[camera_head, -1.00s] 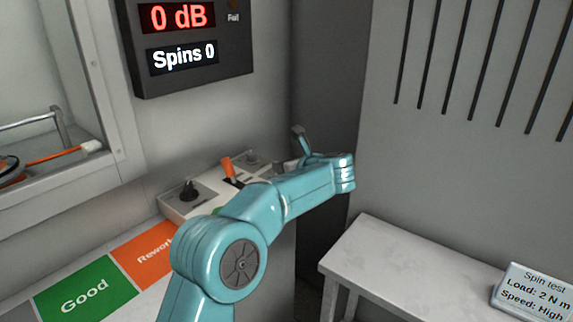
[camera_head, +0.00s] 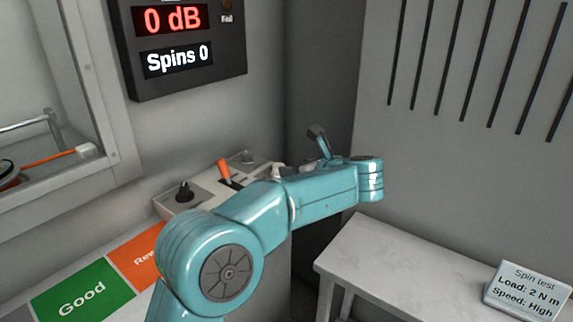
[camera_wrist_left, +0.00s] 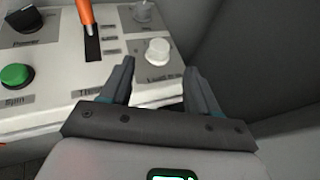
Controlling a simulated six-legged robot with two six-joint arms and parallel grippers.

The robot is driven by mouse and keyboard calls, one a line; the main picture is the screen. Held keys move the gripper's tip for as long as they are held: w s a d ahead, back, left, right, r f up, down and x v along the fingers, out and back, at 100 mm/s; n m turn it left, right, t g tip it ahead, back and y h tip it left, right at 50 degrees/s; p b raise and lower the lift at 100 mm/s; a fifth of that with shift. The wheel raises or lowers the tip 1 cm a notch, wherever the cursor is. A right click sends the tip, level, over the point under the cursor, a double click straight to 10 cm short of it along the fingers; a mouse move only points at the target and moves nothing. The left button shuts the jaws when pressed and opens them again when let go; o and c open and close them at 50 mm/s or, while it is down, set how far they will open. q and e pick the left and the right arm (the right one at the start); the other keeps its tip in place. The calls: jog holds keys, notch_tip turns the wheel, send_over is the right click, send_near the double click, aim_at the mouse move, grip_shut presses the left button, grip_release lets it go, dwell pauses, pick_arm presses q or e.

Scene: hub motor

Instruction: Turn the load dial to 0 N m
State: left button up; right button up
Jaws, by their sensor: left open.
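The load dial is a pale round knob (camera_wrist_left: 157,51) at the right end of the control panel in the left wrist view. A partly hidden, blurred label sits just below it. My left gripper (camera_wrist_left: 159,68) is open, with one dark finger on each side of the label. The knob lies just beyond the fingertips, roughly centred between them, and is not gripped. In the head view my teal left arm reaches over the right end of the control panel (camera_head: 205,200) and hides much of the gripper and that corner. My right gripper is not in view.
The panel also carries an orange lever (camera_wrist_left: 87,14), a black knob (camera_wrist_left: 24,17), a grey knob (camera_wrist_left: 143,11) and a green button (camera_wrist_left: 16,75). A card (camera_head: 526,288) reading "Load: 2 N m, Speed: High" stands on a white bench (camera_head: 400,260). A display (camera_head: 180,45) reads 0 dB, Spins 0.

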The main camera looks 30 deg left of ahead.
pick_arm(q)
jog(key=v, duration=0.7)
jog(key=shift+d+p, duration=0.2)
jog(key=shift+p, duration=0.2)
jog(key=shift+s, duration=0.1)
